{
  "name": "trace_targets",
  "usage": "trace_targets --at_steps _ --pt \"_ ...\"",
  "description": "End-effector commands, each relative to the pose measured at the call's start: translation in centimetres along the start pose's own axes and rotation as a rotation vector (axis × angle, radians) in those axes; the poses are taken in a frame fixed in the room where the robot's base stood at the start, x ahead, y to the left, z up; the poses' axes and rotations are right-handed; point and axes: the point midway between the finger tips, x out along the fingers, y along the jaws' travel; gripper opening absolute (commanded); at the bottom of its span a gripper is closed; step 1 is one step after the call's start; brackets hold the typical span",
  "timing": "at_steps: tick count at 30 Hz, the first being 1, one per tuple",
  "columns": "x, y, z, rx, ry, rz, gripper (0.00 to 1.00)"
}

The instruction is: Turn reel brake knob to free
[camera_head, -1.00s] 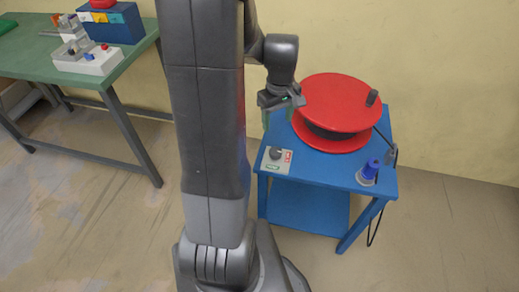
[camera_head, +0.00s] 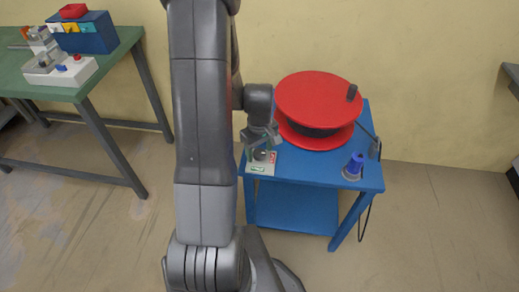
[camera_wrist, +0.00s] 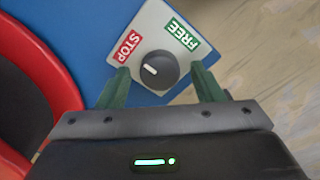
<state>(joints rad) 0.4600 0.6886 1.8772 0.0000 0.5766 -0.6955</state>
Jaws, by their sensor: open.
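The reel brake knob (camera_wrist: 158,70) is a dark round knob with a white pointer mark on a light plate (camera_wrist: 150,28). A red STOP label (camera_wrist: 128,47) and a green FREE label (camera_wrist: 183,36) are on the plate. The pointer mark lies toward the STOP label's side. My gripper (camera_wrist: 160,80) is open, with its green fingers on either side of the knob in the wrist view; I cannot tell whether they touch it. In the head view my gripper (camera_head: 262,146) is over the plate and partly hides the knob.
The red cable reel (camera_head: 318,97) stands on the blue cart (camera_head: 290,205) just beside the plate. A blue plug (camera_head: 355,163) stands at the cart's right front. A green table (camera_head: 105,72) with boxes is at the left. The floor to the right is free.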

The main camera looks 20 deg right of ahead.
Motion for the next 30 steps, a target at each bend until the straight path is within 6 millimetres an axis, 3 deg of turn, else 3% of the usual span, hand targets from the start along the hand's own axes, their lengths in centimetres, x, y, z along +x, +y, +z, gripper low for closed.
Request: trace_targets --at_steps 6,13,23,30 --pt "0.0 0.01 -0.01 0.0 0.0 0.0 0.6" --pt "-0.02 0.01 -0.01 0.0 0.0 0.0 0.16" --pt "-0.01 0.02 -0.03 0.039 0.001 0.001 0.16" --pt "0.02 0.05 -0.06 0.176 0.002 0.002 0.16"
